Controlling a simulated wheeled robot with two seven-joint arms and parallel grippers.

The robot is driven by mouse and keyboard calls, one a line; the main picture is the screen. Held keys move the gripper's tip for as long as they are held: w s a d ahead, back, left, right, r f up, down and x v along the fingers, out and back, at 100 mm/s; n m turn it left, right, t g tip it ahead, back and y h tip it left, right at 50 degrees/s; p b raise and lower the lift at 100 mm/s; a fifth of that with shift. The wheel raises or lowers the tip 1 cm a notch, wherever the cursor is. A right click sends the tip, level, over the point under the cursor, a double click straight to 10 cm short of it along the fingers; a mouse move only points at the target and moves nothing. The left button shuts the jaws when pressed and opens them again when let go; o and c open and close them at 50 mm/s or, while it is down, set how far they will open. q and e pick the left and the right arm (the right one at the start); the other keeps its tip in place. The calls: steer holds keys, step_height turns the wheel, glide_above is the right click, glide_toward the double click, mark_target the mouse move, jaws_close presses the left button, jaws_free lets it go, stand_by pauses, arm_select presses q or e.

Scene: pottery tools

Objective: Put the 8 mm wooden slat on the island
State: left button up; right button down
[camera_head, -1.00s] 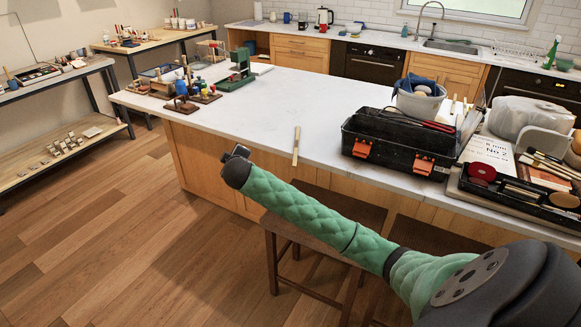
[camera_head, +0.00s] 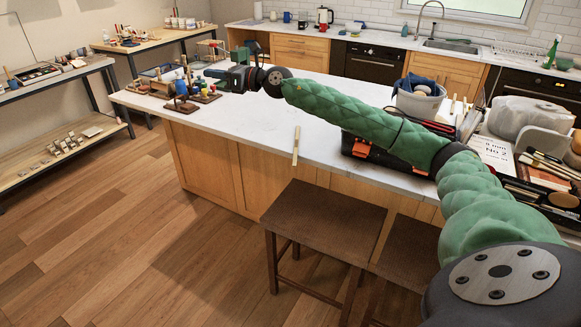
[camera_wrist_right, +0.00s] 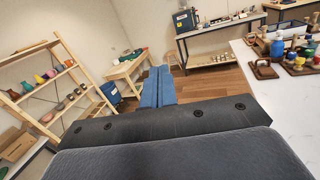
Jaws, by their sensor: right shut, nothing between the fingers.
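A narrow pale wooden slat (camera_head: 296,145) lies at the front edge of the white-topped island (camera_head: 262,118), its near end reaching over the edge. Its thickness cannot be read, so I cannot tell whether it is the 8 mm one. My right gripper (camera_head: 213,74) is above the far left part of the island, well apart from the slat. In the right wrist view its blue fingers (camera_wrist_right: 157,87) are shut together with nothing between them. The slat does not show in that view. My left gripper is not in view.
Small pottery tools (camera_head: 183,96) stand at the island's left end, close to my right gripper. My right arm passes in front of a black toolbox (camera_head: 359,148). A grey bucket (camera_head: 419,100) stands behind it. Stools (camera_head: 325,222) stand before the island.

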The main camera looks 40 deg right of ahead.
steer(key=s+d+f+n+g+h, duration=0.2)
steer(key=f+n+g, duration=0.2)
steer(key=f, duration=0.4)
steer(key=s+d+f+n+g+h, duration=0.1)
steer(key=s+f+n+g+h, duration=0.2)
steer(key=f, duration=0.6)
steer(key=s+d+f+n+g+h, duration=0.7)
steer(key=s+d+n+g, duration=0.15)
steer(key=d, duration=0.25)
arm_select(q)
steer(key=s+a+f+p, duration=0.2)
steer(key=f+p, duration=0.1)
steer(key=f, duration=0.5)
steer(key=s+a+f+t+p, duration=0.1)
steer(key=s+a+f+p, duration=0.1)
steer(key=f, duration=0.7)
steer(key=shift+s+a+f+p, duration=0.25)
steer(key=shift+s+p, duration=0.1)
steer(key=shift+p, duration=0.45)
arm_select(e)
steer(key=w+d+f, duration=0.1)
steer(key=d+f, duration=0.2)
steer(key=f, duration=0.6)
steer(key=shift+d+f+t, duration=0.25)
steer(key=shift+d+t, duration=0.15)
steer(key=shift+t, duration=0.05)
